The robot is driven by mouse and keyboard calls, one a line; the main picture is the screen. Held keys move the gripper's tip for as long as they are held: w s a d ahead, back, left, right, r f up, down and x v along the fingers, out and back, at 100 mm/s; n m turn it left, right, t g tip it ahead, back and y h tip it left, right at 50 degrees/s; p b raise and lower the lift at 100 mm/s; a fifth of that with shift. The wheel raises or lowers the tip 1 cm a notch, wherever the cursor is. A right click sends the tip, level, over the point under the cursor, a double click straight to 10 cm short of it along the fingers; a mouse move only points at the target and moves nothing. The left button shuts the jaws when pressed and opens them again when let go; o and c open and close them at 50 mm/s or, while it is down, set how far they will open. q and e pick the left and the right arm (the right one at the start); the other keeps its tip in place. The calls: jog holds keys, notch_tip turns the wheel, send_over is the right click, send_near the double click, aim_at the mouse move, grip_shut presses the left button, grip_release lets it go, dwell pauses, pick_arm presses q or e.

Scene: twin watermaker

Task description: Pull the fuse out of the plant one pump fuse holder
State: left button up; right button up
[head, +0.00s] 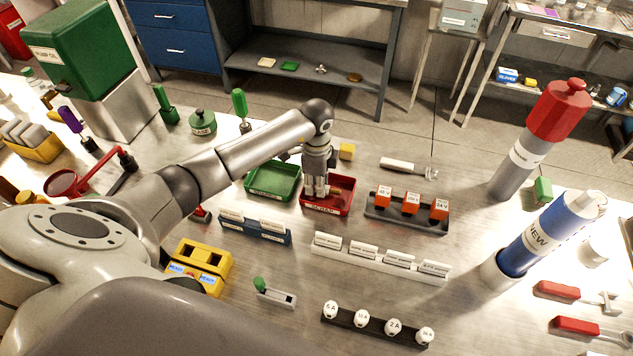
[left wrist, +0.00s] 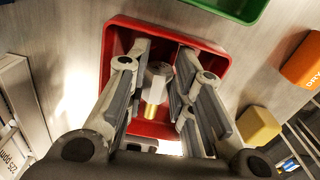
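My left gripper (head: 318,192) points down into the red tray (head: 345,205), whose front label seems to read SCRAP. In the left wrist view its two fingers (left wrist: 163,85) stand apart. A small grey and brass piece (left wrist: 157,82) is between them, over the tray floor, with gaps visible on its sides. A small grey block with a green lever (head: 275,292) is on the bench; I cannot tell whether it is the plant one pump fuse holder. A dark rack holds several white round knobs with amp ratings (head: 362,320). My right gripper is out of view.
A green tray (head: 272,181) adjoins the red one. A blue rack (head: 256,230), a white labelled rack (head: 380,260), orange voltage blocks (head: 411,203) and a yellow box (head: 200,265) surround the arm. Tall red-topped (head: 540,135) and blue (head: 545,235) cylinders stand right.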

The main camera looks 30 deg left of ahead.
pick_arm(q)
jog(key=o, duration=0.5)
notch_tip(320, 180, up, 12)
dwell(0.5)
dwell(0.5)
